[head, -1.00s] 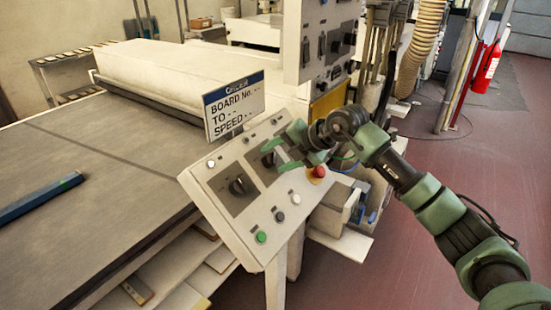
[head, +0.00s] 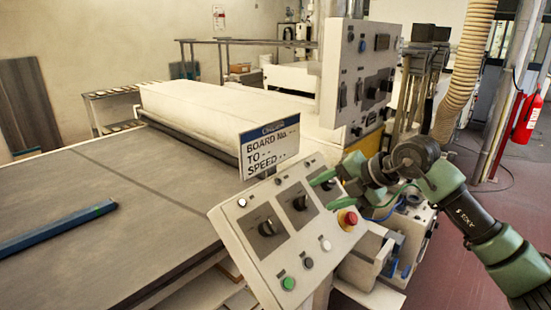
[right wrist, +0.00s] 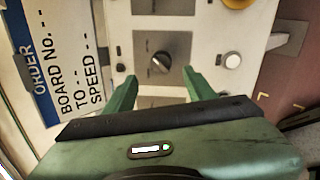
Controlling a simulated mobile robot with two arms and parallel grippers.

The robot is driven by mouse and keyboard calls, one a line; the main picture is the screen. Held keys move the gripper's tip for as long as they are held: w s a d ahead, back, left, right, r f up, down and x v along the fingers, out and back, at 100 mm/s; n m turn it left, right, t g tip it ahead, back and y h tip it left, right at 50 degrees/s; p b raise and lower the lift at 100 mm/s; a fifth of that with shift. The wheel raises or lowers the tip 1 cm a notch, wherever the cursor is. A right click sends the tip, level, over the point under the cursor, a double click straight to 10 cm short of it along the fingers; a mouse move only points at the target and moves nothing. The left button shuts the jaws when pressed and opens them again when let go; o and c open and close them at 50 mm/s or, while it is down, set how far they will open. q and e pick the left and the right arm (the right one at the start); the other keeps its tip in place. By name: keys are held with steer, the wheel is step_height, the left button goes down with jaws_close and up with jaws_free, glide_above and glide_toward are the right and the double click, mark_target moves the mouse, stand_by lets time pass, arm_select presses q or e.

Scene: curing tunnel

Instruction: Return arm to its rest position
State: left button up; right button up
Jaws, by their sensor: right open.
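My right arm (head: 475,215) reaches in from the right in the head view. My right gripper (head: 328,188) is at the upper right part of the slanted control panel (head: 245,230). In the right wrist view its two green fingers (right wrist: 155,88) stand apart, with a black rotary knob (right wrist: 160,63) showing between and beyond them. Nothing is held. I cannot tell the exact gap between the fingertips and the panel. My left gripper is not in view.
The order sign (head: 270,147) stands behind the panel. The panel carries a red button (head: 348,218) and a green button (head: 288,283). An upright switch box (head: 355,75) rises behind. A blue bar (head: 60,228) lies on the wide grey table (head: 100,190). A fire extinguisher (head: 527,118) hangs at right.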

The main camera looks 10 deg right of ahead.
steer(key=s+a+n+y, duration=0.25)
steer(key=a+y, duration=0.35)
steer(key=a, duration=0.6)
steer(key=s+a+r+m+t+y, duration=0.4)
steer(key=s+r+m+t+y, duration=0.1)
steer(key=r+t, duration=0.15)
steer(key=d+f+m+t+h, duration=0.35)
steer(key=d+m+h, duration=0.2)
steer(key=m, duration=0.25)
steer(key=d+f+m+t+h, duration=0.2)
steer(key=d+m+t+h, duration=0.25)
steer(key=m+h, duration=0.3)
steer(key=s+d+f+m+g+h, duration=0.3)
steer(key=f+m+g, duration=0.1)
steer(key=f, duration=0.4)
steer(key=s+d+f+m+g+h, duration=0.3)
steer(key=s+d+f+g, duration=0.1)
steer(key=f, duration=0.5)
steer(key=s+a+f+g+y, duration=0.15)
steer(key=s+f+g, duration=0.35)
steer(key=s+f, duration=0.5)
steer(key=s+a+f+g+y, duration=0.15)
steer(key=s+f+g, duration=0.45)
steer(key=s, duration=0.8)
step_height(320, 180, down, 27)
steer(key=s+g, duration=0.1)
steer(key=s+d+f+g+h, duration=0.1)
steer(key=s+d+f, duration=0.1)
steer(key=s+f, duration=1.3)
steer(key=shift+s, duration=0.85)
